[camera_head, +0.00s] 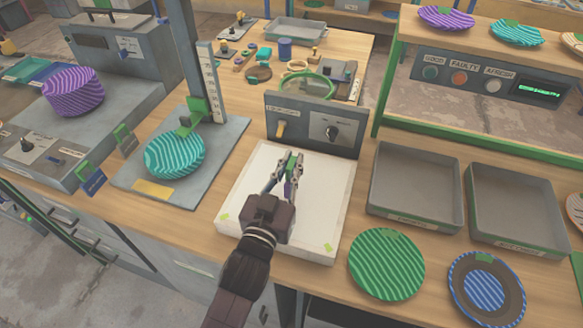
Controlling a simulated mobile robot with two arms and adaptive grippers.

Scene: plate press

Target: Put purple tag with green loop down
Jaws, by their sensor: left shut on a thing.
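My left gripper (290,168) is over the white square plate (315,200) in the middle of the bench. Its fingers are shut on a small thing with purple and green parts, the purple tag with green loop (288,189). The fingers hide most of the tag. I cannot tell whether it touches the white surface. My right gripper is not in view.
A grey panel with a knob (333,132) stands behind the white plate. Two grey trays (415,215) are to the right, with a green striped plate (386,264) and a blue-rimmed plate (486,290) in front. A gauge stand with a teal striped plate (175,157) is left.

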